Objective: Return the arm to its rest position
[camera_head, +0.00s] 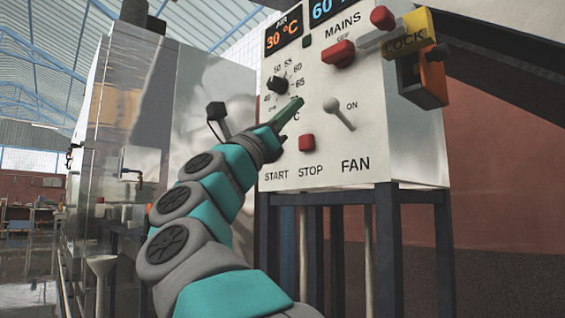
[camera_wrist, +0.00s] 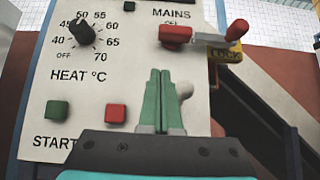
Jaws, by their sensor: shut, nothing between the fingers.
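My arm, teal and grey, reaches up from the bottom of the head view toward the white control panel (camera_head: 350,110). My gripper (camera_head: 298,103) has green fingers and is in front of the panel, near the heat dial (camera_head: 278,85). In the wrist view my gripper (camera_wrist: 159,75) has its two fingers side by side, shut with nothing between them. Its tips cover part of the panel just left of the fan toggle switch (camera_wrist: 183,92). I cannot tell whether the fingertips touch the panel. The start button is hidden behind my arm in the head view.
The panel carries a red stop button (camera_head: 307,142), a red mains switch (camera_head: 338,54) and a yellow lock (camera_head: 405,38) with an orange block below it. The start button (camera_wrist: 57,110) is green. A shiny metal cabinet (camera_head: 120,130) stands left of my arm.

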